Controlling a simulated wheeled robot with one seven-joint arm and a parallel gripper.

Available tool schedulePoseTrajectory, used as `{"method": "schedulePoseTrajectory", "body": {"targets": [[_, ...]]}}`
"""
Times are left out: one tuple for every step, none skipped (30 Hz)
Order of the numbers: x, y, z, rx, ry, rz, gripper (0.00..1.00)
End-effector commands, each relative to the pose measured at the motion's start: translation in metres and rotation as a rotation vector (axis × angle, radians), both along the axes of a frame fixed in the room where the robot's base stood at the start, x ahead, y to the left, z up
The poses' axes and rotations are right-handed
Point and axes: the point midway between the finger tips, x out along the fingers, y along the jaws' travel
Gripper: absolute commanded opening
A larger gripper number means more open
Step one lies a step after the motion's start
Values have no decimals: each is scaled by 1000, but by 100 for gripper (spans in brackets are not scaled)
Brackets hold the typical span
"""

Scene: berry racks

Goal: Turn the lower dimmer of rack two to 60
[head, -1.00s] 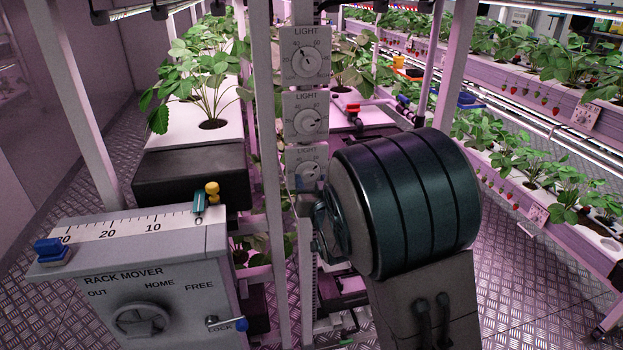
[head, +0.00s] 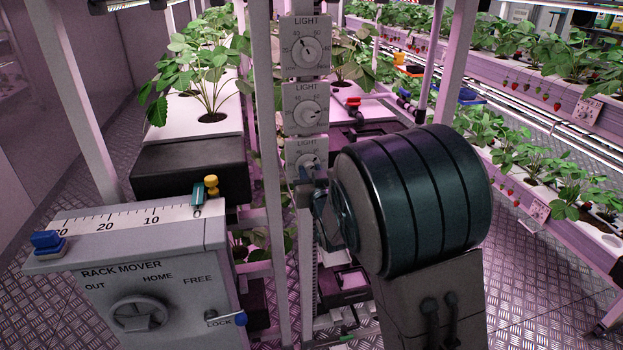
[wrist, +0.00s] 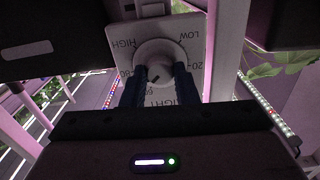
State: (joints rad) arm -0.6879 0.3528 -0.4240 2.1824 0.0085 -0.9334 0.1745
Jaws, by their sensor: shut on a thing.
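Three grey dimmer plates marked LIGHT sit one above another on a white post: the top one (head: 306,48), the middle one (head: 307,113) and the lowest one (head: 297,149). My gripper (head: 309,174) is at the lowest dial and hides its lower part in the head view. In the wrist view my gripper (wrist: 157,75) has its two dark blue fingers on either side of a round white knob (wrist: 155,52), shut on it. The plate (wrist: 118,36) around it reads HIGH, LOW, 20 and 80. A dark mark shows on the knob; its exact reading is unclear.
A grey RACK MOVER box (head: 160,270) with a scale, a knob and a blue LOCK lever stands at the front left. A black block (head: 190,170) lies behind it. Strawberry racks (head: 560,110) line the right. White posts flank the dials closely.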

Motion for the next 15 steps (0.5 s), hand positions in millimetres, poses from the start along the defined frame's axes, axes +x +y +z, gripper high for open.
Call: {"method": "schedulePoseTrajectory", "body": {"targets": [[0,-1,-6,-34,-15,-1,4],[0,-1,-5,-59,-23,-1,4],[0,-1,-5,-93,-32,-1,4],[0,-1,-5,-118,-40,-1,4],[0,-1,-5,-144,-47,-1,4],[0,-1,-5,-176,-56,-2,4],[0,-1,-5,-200,-63,-2,4],[0,-1,-5,-223,-68,-2,4],[0,-1,-4,-250,-75,-2,4],[0,-1,-4,-268,-81,-2,4],[0,-1,-3,-285,-86,-2,4],[0,-1,-3,-303,-90,-2,4],[0,0,-2,-315,-93,-1,4],[0,0,-2,-322,-95,-1,4],[0,0,-2,-332,-97,-1,4]]}}
